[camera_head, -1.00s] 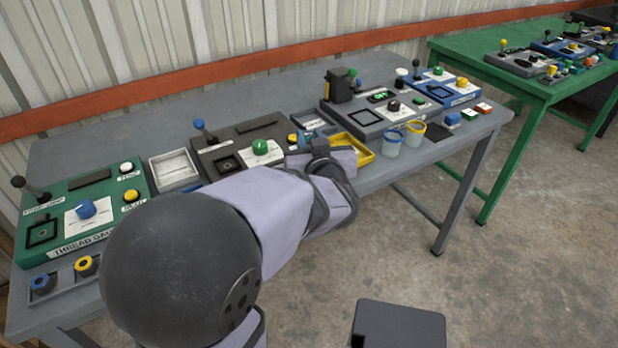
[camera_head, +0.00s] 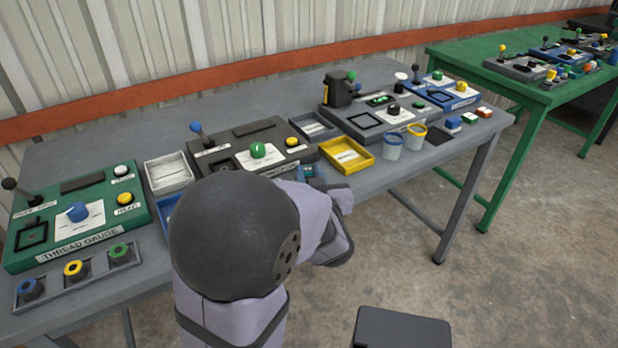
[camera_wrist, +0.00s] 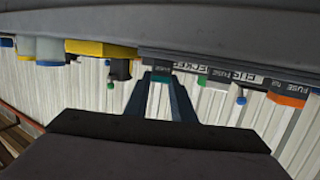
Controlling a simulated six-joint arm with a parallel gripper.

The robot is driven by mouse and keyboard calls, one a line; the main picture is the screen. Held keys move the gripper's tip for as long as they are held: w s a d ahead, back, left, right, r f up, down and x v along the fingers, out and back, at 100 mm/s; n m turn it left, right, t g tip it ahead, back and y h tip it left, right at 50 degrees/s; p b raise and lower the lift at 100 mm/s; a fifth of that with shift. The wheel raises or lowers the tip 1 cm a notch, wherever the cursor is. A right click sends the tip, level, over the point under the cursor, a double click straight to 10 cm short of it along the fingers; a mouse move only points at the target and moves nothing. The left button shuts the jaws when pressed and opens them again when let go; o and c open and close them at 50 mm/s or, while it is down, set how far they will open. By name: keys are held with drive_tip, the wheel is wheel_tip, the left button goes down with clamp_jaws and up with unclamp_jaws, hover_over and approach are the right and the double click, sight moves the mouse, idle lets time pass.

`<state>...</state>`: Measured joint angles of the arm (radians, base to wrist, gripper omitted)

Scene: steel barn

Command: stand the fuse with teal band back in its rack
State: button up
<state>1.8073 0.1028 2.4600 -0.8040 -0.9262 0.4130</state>
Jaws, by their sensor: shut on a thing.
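My gripper (camera_wrist: 162,97) shows in the wrist view with its two dark fingers close together. It is shut on the fuse with teal band (camera_wrist: 160,78); only a small teal piece shows between the fingertips. Just beyond the tips runs a dark strip (camera_wrist: 232,76) with white lettering, in which "FUSE" can be read; I cannot tell whether the fuse touches it.
The grey table holds a yellow tray (camera_head: 348,154), a dark panel with a green knob (camera_head: 258,150), a white tray (camera_head: 169,172) and a green thread gauge panel (camera_head: 124,203). Two cups (camera_head: 393,146) stand right of the yellow tray. A tray of nuts (camera_head: 46,294) lies front left.

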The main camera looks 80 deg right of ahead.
sight(309, 174)
drive_tip(key=shift+f, duration=0.4)
drive_tip(key=o, duration=1)
drive_tip(key=shift+r, duration=0.15)
drive_tip(key=shift+s+a+r, duration=0.1)
drive_tip(key=shift+a, duration=0.1)
drive_tip(key=v, duration=0.2)
drive_tip(key=shift+s+a+b, duration=0.2)
drive_tip(key=shift+a+b, duration=0.15)
drive_tip(key=b+v, duration=0.2)
drive_tip(key=b, duration=0.1)
drive_tip(key=shift+a+b, duration=0.15)
drive_tip(key=shift+b, duration=0.2)
